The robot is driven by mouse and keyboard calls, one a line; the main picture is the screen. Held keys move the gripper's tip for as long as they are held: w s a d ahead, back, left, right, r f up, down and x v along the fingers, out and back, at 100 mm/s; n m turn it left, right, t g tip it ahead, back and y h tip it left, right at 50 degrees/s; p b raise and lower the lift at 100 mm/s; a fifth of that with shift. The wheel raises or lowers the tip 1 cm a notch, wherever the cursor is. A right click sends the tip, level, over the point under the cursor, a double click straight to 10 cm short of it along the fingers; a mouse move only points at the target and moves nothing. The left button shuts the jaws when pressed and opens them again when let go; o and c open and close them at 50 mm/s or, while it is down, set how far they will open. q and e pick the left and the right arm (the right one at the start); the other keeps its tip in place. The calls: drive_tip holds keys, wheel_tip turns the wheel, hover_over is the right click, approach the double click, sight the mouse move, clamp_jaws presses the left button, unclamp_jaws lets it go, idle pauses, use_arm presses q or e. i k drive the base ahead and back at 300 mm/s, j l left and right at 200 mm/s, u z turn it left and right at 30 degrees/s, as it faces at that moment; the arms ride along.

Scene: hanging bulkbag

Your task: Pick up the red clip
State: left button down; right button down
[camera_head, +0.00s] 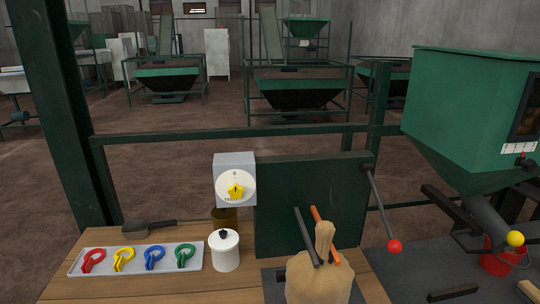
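The red clip (93,260) lies at the left end of a pale shallow tray (138,269) on the wooden table. It has a ring-shaped head and a narrow end toward the front left. A yellow clip (123,258), a blue clip (154,256) and a green clip (185,255) lie in a row to its right. Nothing covers the red clip. Neither of my grippers shows in the head view.
A white lidded pot (224,252) stands right of the tray, and a dark scoop (148,227) lies behind it. A tied tan sack (318,278) stands farther right near a green panel (300,195). A dark green post (58,110) rises at the left.

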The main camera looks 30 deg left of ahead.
sight(87, 267)
drive_tip(key=u, duration=2.2)
drive_tip(key=z, duration=1.25)
drive_tip(key=k+j, duration=0.15)
drive_tip(key=j, duration=0.2)
drive_tip(key=k+j+z, duration=0.15)
drive_tip(key=j, duration=0.25)
drive_tip(key=k+j, duration=0.2)
drive_tip(key=j+z, duration=0.05)
drive_tip(key=j, duration=0.1)
